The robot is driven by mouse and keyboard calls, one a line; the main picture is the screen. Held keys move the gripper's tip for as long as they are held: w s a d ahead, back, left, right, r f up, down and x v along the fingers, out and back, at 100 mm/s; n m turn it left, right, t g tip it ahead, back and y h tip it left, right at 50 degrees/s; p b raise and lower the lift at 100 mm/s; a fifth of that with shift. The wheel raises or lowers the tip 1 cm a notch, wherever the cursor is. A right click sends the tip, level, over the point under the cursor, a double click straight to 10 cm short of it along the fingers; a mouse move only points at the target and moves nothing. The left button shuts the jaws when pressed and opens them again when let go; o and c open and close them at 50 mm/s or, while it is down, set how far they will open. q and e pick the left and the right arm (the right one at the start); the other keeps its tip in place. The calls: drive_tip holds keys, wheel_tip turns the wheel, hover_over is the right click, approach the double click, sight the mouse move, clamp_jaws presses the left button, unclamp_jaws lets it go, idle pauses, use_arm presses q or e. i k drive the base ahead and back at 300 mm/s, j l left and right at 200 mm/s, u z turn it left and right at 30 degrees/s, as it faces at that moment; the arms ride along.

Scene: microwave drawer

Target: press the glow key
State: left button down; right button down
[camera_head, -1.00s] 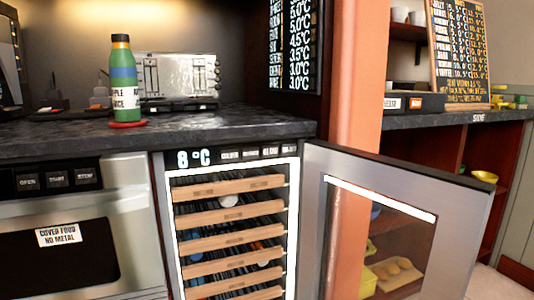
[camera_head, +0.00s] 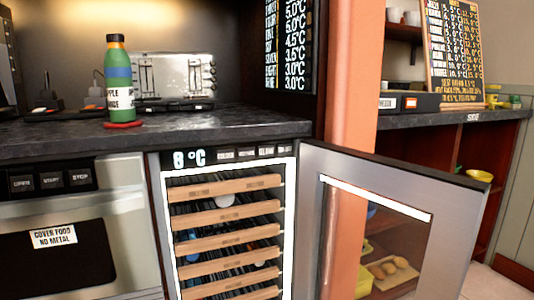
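The wine cooler has a dark control strip above its opening, with a lit "8°C" readout (camera_head: 189,158) at the left. A row of small dark keys runs to the right of it. The glow key (camera_head: 266,151) appears to be the third one from the left; its lettering is small and blurred now. The cooler door (camera_head: 455,212) stands open to the right, and the key strip is uncovered. Neither of my grippers shows in the head view.
Wooden-fronted racks (camera_head: 225,188) fill the lit cooler. A microwave drawer (camera_head: 75,225) with its own keys is at the left. The dark counter (camera_head: 220,130) above holds a green bottle (camera_head: 117,75) on a red coaster and a toaster (camera_head: 175,75). An orange pillar (camera_head: 352,80) stands behind the door.

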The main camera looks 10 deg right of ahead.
sight(263, 151)
drive_tip(key=i+j+z, duration=0.1)
drive_tip(key=i, duration=0.3)
drive_tip(key=i+j, duration=0.35)
drive_tip(key=i+z, duration=0.05)
drive_tip(key=i, duration=0.05)
